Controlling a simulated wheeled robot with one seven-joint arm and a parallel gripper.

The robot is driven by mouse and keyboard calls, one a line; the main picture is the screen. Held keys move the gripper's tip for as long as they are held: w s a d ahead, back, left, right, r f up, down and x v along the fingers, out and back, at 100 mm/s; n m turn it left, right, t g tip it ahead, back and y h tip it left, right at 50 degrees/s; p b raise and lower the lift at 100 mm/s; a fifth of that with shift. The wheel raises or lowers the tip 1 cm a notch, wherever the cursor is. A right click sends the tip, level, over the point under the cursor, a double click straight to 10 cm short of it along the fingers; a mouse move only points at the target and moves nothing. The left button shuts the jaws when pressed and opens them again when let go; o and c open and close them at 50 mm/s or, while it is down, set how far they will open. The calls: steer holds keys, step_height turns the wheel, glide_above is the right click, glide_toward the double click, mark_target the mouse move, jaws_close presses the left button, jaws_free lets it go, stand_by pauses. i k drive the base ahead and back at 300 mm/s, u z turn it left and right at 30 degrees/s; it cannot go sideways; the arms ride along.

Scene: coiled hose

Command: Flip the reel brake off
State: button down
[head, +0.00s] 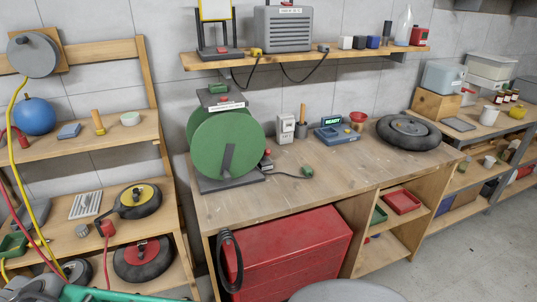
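A large green reel (213,148) stands upright on a dark base on the wooden workbench (340,175). A dark cable runs from there to a green plug end (307,172) on the bench. My gripper is not clearly in view.
A wall shelf (340,55) hangs above the bench. The front middle of the bench is clear. A red cabinet (285,255) is below.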

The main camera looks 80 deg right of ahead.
mark_target(267, 152)
steer(key=z, duration=0.55)
steer(key=i, duration=0.7)
steer(key=z, duration=1.2)
steer(key=i, duration=0.35)
steer(key=z, duration=0.35)
